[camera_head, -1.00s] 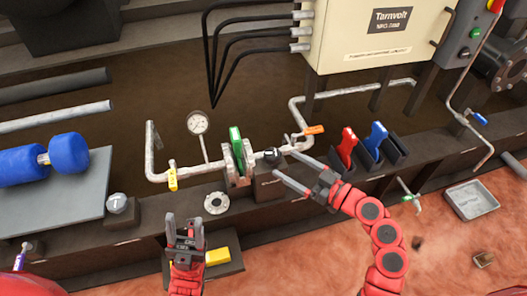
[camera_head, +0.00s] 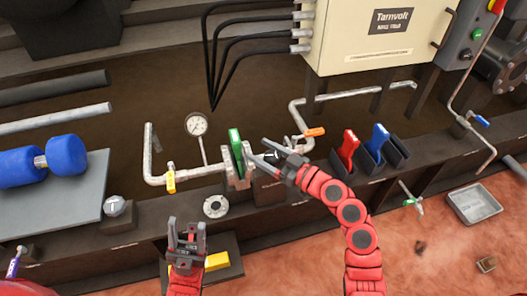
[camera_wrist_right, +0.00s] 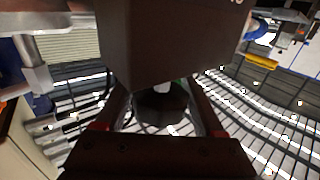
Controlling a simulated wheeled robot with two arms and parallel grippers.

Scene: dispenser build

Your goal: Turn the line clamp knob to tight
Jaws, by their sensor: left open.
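The line clamp knob is a dark round part on the pipe, just right of the flange with the green handle (camera_head: 235,142). In the head view it is mostly hidden by my right gripper. In the right wrist view a dark round knob (camera_wrist_right: 160,108) with a pale mark shows between the fingers, with a gap beside it. My right gripper (camera_head: 258,149) is open, its fingers on either side of the knob; I cannot tell if they touch it. My left gripper (camera_head: 187,232) is open and empty, low in front of the bench, far from the knob.
A gauge (camera_head: 197,125) stands behind the pipe. A yellow valve handle (camera_head: 171,180) is to the left and an orange one (camera_head: 315,132) to the right. A loose flange ring (camera_head: 215,206) lies in front. Red (camera_head: 349,145) and blue (camera_head: 376,140) handles stand right of my gripper.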

